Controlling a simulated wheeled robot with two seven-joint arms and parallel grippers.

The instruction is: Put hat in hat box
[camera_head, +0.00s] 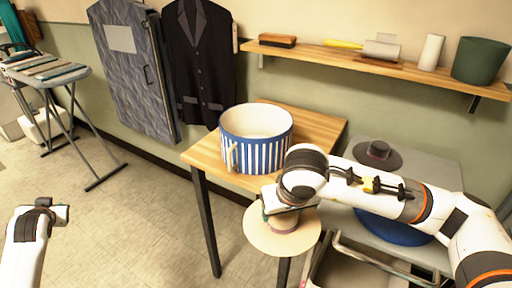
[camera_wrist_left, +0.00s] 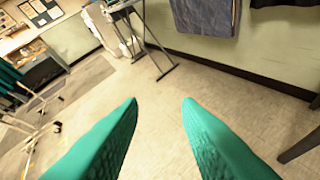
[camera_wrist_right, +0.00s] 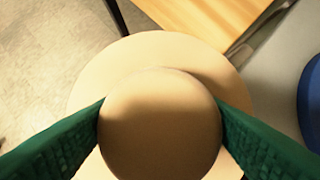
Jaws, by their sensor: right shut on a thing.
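A cream hat (camera_head: 260,238) with a wide round brim hangs from my right gripper (camera_head: 284,213), in front of the wooden table. In the right wrist view the two green fingers press on opposite sides of its round crown (camera_wrist_right: 160,125). The hat box (camera_head: 257,155) is round, with blue and white stripes and an open top. It stands on the wooden table, behind and a little left of the hat. Its inside looks pale, and its floor is hidden. My left gripper (camera_head: 45,212) is at the lower left. The left wrist view shows its fingers (camera_wrist_left: 160,105) wide apart and empty.
The wooden table (camera_head: 322,126) has a bare strip right of the box. A grey table (camera_head: 432,167) at right bears a dark hat-like thing (camera_head: 378,152) and a blue round thing (camera_head: 395,232), partly hidden by my arm. A shelf (camera_head: 350,58) runs above.

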